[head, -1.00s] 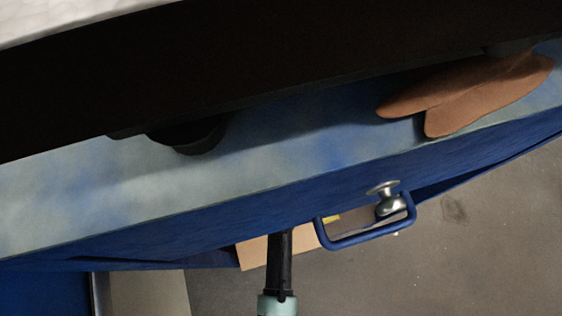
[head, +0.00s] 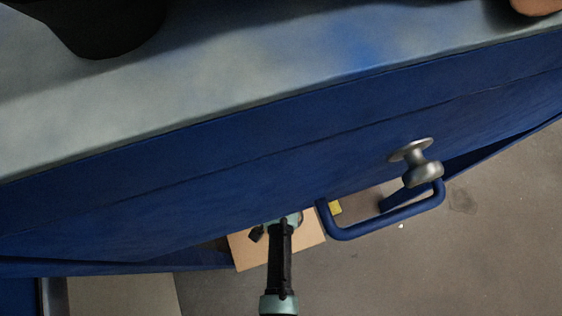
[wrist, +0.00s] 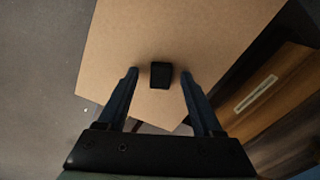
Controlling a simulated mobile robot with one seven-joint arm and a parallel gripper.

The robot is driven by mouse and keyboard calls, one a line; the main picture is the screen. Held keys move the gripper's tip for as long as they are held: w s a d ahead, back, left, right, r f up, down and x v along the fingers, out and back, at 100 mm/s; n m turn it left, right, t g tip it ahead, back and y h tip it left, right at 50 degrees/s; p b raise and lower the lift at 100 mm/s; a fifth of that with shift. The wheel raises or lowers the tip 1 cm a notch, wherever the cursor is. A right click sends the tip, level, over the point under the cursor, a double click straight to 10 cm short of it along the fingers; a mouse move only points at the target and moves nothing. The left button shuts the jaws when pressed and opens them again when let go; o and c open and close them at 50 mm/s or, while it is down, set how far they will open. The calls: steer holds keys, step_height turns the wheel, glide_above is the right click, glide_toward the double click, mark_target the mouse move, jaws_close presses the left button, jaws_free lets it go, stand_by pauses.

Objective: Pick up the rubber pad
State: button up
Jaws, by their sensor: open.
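A small black block, which looks like the rubber pad (wrist: 161,75), lies on a flat tan board (wrist: 150,40) in the wrist view. My gripper (wrist: 159,73) is open, with one finger on each side of the block in the picture and a gap on both sides. It holds nothing. I cannot tell how far above the board the fingertips are. In the head view my gripper (head: 277,226) is over the tan board (head: 246,252), just below the bench edge. The pad is hidden there by my arm.
The blue bench front (head: 250,170) runs close above my gripper. A silver knob (head: 420,168) and a blue bar handle (head: 385,225) stick out to the right. Wooden furniture (wrist: 270,95) stands right in the wrist view.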

jaws_close()
stand_by(0.3)
